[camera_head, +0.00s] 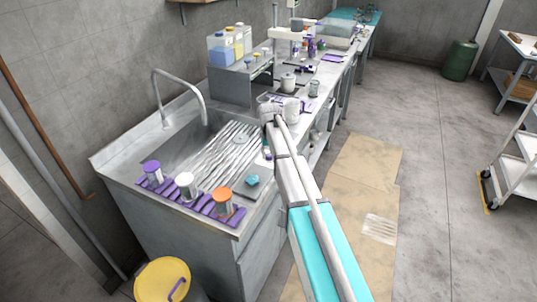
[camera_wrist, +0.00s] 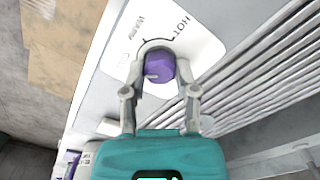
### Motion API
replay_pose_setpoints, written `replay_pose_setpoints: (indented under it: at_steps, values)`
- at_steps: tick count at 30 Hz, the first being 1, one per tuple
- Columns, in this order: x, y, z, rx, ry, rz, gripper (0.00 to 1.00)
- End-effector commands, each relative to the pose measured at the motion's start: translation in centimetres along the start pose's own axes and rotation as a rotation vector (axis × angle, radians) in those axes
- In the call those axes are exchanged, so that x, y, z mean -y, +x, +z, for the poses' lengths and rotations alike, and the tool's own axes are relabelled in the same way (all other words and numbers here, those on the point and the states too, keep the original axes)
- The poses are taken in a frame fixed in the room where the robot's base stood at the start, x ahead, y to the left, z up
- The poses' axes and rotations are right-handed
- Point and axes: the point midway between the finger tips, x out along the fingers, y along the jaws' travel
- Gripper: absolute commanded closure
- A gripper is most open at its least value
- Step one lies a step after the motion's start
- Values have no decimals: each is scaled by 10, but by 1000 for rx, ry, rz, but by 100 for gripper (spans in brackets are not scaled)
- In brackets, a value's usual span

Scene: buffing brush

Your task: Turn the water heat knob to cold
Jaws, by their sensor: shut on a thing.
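A purple knob (camera_wrist: 158,62) with a pale mark on its side sits on a white label plate (camera_wrist: 205,45) in the wrist view. The plate reads "HOT" and, to its left, what looks like "WARM", with a dark arc around the knob. In the head view, my gripper (camera_head: 267,150) reaches down at the right side of the sink; the knob cannot be made out there.
A ribbed draining surface (camera_head: 232,152) lies beside my gripper, with a curved faucet (camera_head: 182,78) behind it. Several capped containers stand on a purple rack (camera_head: 190,203) at the counter's front. A yellow bucket (camera_head: 162,280) stands below.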

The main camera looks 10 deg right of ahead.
Motion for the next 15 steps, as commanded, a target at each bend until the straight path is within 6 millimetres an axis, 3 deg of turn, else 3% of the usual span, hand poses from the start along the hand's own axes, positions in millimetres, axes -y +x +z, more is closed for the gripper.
replay_pose_setpoints:
  at_steps: [13, 14, 15]
  values:
    - [0, 0, 2, 3, -16, -1, 100]
    - [0, 0, 2, 4, -16, -1, 57]
    - [0, 0, 2, 4, -15, -1, 50]
